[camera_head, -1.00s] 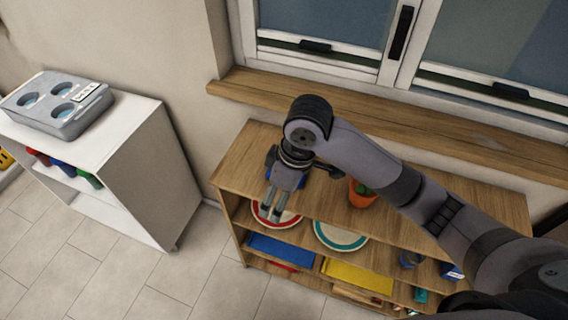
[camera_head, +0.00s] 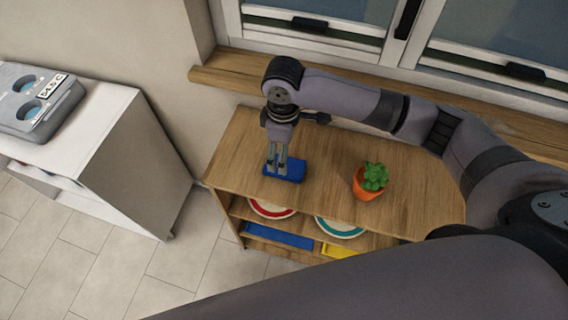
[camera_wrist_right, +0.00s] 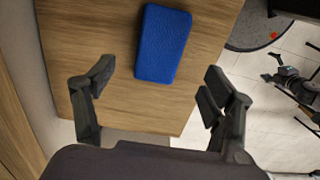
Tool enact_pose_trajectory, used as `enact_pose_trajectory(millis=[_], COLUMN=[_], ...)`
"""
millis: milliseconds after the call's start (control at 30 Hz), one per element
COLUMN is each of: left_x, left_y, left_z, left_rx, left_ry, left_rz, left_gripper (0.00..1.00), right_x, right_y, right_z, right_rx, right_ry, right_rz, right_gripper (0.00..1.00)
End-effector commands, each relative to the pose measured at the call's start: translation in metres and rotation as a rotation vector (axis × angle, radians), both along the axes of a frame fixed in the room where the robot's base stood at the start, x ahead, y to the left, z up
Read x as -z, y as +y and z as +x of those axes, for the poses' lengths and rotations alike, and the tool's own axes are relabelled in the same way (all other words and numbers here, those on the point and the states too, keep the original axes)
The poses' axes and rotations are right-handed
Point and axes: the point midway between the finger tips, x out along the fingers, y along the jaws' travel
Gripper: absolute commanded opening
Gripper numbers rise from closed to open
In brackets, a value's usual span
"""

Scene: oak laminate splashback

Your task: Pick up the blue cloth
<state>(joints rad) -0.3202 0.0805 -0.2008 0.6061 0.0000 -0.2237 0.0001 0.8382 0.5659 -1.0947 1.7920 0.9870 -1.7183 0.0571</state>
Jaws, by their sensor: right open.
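The blue cloth (camera_head: 290,170) lies folded flat on the top of the wooden shelf unit, near its left end. In the right wrist view the cloth (camera_wrist_right: 162,44) is a textured blue rectangle just beyond the fingertips. My right gripper (camera_head: 277,172) points down at the cloth in the head view and partly covers its left side. In the right wrist view my right gripper (camera_wrist_right: 153,84) is open, with its fingers spread wide and nothing between their tips. Whether the fingers touch the cloth cannot be told. My left gripper is not in view.
A potted plant in an orange pot (camera_head: 367,187) stands on the shelf top (camera_head: 415,200) to the right. Plates and trays sit on lower shelves. A wooden windowsill (camera_head: 215,80) runs behind. A white cabinet (camera_head: 125,150) with a grey device (camera_head: 40,105) stands left.

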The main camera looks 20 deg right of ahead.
Motion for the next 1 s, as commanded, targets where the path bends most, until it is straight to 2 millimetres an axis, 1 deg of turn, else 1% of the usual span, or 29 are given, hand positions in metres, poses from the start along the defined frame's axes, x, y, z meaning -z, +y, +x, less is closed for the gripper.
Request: enact_pose_trajectory(millis=[33,100,200,267,333,400,500,600,833,1000], left_x=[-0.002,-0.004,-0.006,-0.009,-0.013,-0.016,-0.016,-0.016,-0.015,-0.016], left_y=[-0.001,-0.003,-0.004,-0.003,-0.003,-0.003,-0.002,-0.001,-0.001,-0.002], left_z=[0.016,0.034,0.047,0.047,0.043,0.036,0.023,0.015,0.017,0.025], left_rx=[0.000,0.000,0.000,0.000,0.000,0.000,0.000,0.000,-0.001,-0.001], left_ry=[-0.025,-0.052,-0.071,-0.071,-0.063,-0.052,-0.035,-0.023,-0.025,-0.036], left_rz=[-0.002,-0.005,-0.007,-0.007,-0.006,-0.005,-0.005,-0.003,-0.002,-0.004], left_gripper=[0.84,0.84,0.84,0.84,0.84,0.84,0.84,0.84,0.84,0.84], right_x=[0.005,0.010,0.015,0.021,0.030,0.041,0.056,0.063,0.065,0.065], right_y=[0.000,0.000,0.000,-0.001,-0.002,-0.002,-0.002,-0.002,-0.002,-0.002], right_z=[-0.001,0.000,0.000,-0.001,-0.001,-0.001,0.000,0.000,0.000,0.000], right_rx=[0.000,-0.001,0.000,0.000,0.001,0.000,-0.001,-0.002,-0.002,-0.002], right_ry=[0.001,-0.001,0.000,0.002,0.003,0.002,0.001,-0.001,-0.002,-0.002], right_rz=[0.000,0.000,0.000,-0.001,-0.002,-0.001,-0.001,0.001,0.001,0.001], right_gripper=[0.77,0.77,0.77,0.77,0.77,0.77,0.77,0.77,0.77,0.65])
